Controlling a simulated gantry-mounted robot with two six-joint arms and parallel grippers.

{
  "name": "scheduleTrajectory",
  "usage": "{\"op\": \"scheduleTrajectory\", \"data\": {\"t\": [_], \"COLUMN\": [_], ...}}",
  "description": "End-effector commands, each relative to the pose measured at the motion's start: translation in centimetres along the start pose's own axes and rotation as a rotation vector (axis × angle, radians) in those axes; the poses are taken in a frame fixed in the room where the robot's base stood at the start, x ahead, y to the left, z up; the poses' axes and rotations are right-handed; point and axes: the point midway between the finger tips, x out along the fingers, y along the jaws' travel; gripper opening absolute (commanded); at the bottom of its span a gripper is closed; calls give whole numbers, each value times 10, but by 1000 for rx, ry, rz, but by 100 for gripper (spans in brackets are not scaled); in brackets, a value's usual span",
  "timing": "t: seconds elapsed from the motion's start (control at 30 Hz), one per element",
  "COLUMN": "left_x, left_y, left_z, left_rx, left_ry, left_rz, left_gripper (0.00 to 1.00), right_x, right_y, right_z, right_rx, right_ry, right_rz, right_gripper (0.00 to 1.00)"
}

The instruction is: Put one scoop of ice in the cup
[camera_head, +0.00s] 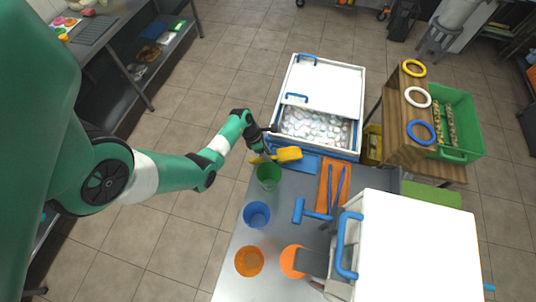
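A yellow scoop (288,154) is at the back edge of the grey table, by the front of the ice chest. My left gripper (265,154) is at the scoop's handle, with yellow showing on both sides of its fingers. The picture is too small to tell whether the fingers are closed on it. Ice (315,125) shows in the open front part of the white chest (361,105). A green cup (269,177), a blue cup (257,214) and an orange cup (249,261) stand on the table. My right gripper is not in view.
A white press housing (420,245) with a blue handle fills the table's right front. Another orange container (292,262) is beside it. Blue tools (310,212) lie on and by an orange mat (324,183). A wooden stand (398,138) with rings is at the right.

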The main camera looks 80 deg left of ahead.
Motion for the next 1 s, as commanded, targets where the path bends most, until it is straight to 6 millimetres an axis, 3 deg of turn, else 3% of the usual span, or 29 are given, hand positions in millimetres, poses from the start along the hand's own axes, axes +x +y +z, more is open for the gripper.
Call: {"op": "scheduleTrajectory", "data": {"t": [0.17, 0.27, 0.5, 0.7, 1.0], "left_x": [-4, -16, -74, -113, -125], "left_y": [-1, -1, -1, 0, -1], "left_z": [1, 3, 4, 3, 2], "left_rx": [0, -1, -1, -1, 0], "left_ry": [0, -1, -2, -2, 0], "left_rz": [0, 2, 4, 2, 0], "left_gripper": [60, 60, 60, 60, 60], "right_x": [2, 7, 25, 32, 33], "right_y": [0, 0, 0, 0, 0], "right_z": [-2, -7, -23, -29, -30], "right_rx": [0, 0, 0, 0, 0], "right_ry": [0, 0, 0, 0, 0], "right_rz": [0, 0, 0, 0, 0], "right_gripper": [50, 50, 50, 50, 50]}}
